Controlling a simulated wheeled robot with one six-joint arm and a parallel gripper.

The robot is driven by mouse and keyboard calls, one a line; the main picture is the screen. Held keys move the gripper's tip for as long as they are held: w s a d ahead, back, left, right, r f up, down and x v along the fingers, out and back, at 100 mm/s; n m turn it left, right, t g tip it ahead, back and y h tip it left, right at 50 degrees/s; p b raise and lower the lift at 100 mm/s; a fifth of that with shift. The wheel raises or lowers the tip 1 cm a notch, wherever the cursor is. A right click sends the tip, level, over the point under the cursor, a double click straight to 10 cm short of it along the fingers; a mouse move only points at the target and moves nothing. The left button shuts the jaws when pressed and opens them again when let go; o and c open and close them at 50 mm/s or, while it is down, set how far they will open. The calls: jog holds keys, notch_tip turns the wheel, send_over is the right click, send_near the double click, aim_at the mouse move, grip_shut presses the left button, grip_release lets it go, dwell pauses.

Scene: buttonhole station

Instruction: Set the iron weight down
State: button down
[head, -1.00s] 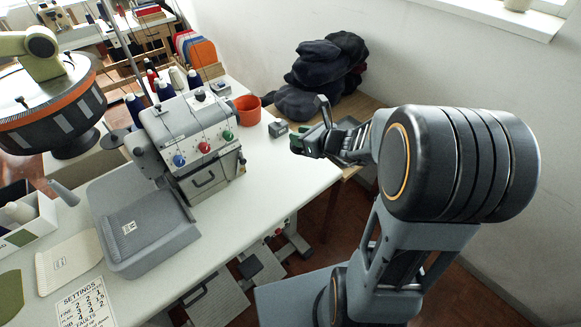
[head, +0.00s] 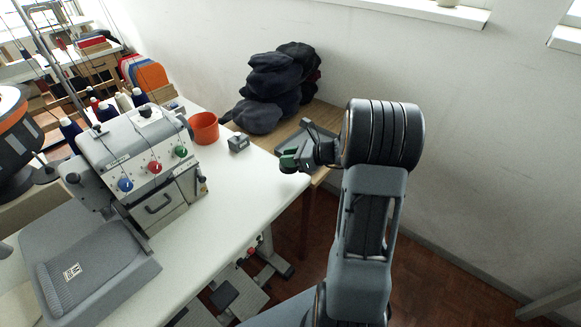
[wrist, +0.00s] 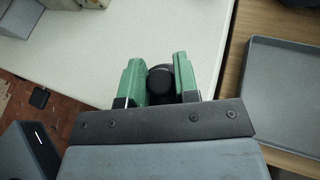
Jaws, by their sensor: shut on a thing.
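My gripper (head: 291,162) is over the right end of the white table (head: 222,190), close to its edge. In the wrist view its two green fingers (wrist: 158,85) are shut on a dark, rounded thing, the iron weight (wrist: 160,80). Only the weight's top shows there; its lower part is hidden, and I cannot tell how high it is above the table. In the head view the weight cannot be made out behind the fingers.
A grey tray (wrist: 285,95) lies on the wooden table to the right. A small grey block (head: 238,143), an orange pot (head: 204,128) and a sewing machine (head: 143,165) stand on the white table. Dark caps (head: 268,90) are piled behind. White tabletop near the gripper is clear.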

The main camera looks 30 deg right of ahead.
jog(key=shift+w+d+f, duration=0.3)
jog(key=shift+w+f, duration=0.05)
jog(key=shift+f, duration=0.15)
jog(key=shift+w+d+f, duration=0.3)
jog(key=shift+f, duration=0.2)
jog(key=shift+f+b, duration=0.35)
jog(key=shift+f, duration=1.15)
jog(key=shift+f, duration=0.1)
jog(key=shift+f, duration=0.15)
jog(key=c, duration=0.9)
grip_release()
jog(key=shift+o, duration=0.2)
